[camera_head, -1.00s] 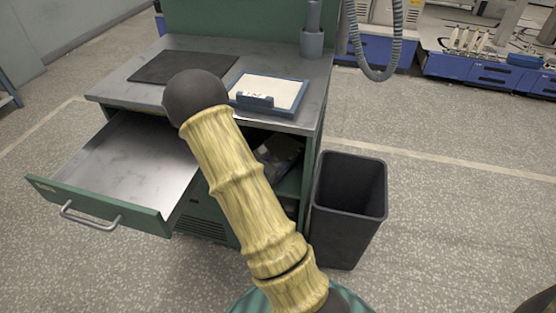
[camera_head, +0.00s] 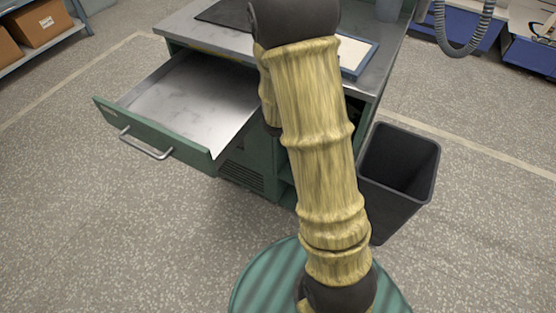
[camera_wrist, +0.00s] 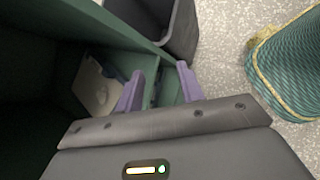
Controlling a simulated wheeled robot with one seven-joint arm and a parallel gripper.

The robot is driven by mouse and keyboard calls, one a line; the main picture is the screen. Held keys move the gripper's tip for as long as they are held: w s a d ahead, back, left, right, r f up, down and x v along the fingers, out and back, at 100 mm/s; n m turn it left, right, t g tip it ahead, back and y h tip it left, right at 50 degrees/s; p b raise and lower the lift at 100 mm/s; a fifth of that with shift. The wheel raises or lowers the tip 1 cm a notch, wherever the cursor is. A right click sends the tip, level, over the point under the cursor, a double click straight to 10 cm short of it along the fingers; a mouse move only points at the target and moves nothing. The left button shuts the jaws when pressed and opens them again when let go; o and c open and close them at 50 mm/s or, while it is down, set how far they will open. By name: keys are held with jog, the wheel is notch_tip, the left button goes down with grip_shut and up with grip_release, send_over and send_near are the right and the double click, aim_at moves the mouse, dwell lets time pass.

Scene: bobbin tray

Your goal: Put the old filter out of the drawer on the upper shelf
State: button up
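The drawer (camera_head: 190,105) of the green workbench is pulled out, and the part of its metal floor that I see is empty. I cannot identify the old filter for certain in either view. In the wrist view my gripper (camera_wrist: 160,72) has its two purple fingers apart with nothing seen between them, in front of the bench's open green compartment. A beige piece with a rounded mark (camera_wrist: 97,90) lies in that compartment, left of the fingers; I cannot tell what it is. In the head view my arm hides the gripper and most of the shelf opening.
A black bin (camera_head: 400,170) stands on the floor right of the bench; its rim also shows in the wrist view (camera_wrist: 160,42). A blue-framed board (camera_head: 355,54) and a dark mat (camera_head: 225,14) lie on the bench top. The floor left of the drawer is clear.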

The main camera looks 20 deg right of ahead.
jog(key=s+a+r+m+t+y, duration=0.1)
jog(key=s+a+r+m+y, duration=0.1)
jog(key=a+m, duration=0.4)
jog(key=s+a+r+m+t+y, duration=0.2)
jog(key=a+r+m+y, duration=0.2)
jog(key=a, duration=0.6)
jog(key=m+y, duration=0.2)
jog(key=shift+a+r+t+y, duration=0.2)
jog(key=shift+r+t+y, duration=0.1)
jog(key=shift+r, duration=0.05)
